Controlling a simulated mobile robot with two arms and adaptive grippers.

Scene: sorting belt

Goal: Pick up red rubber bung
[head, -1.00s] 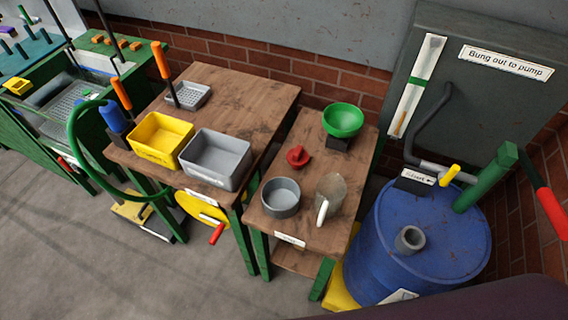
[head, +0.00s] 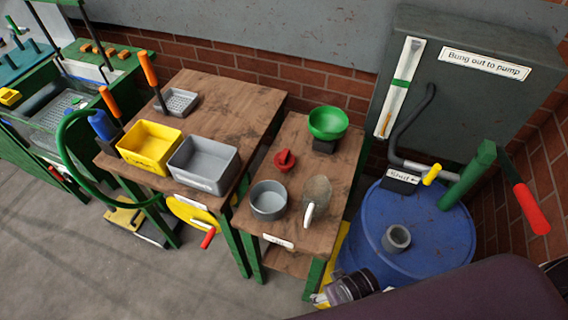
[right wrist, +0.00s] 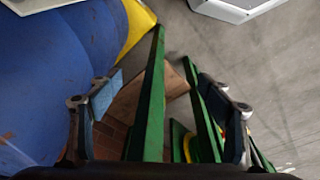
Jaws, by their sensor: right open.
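The red rubber bung (head: 285,160) sits on the small wooden table (head: 297,135), left of the green funnel and above the grey pot in the head view. In the right wrist view my right gripper (right wrist: 165,108) is open, with its two fingers wide apart and green table legs showing between them. Part of my right arm (head: 352,287) shows at the bottom of the head view, low beside the blue drum and well short of the bung. The bung does not show in the right wrist view. My left gripper is not in view.
The blue drum (head: 440,225) stands to the right. A larger table holds a yellow bin (head: 149,147) and a grey bin (head: 203,163).

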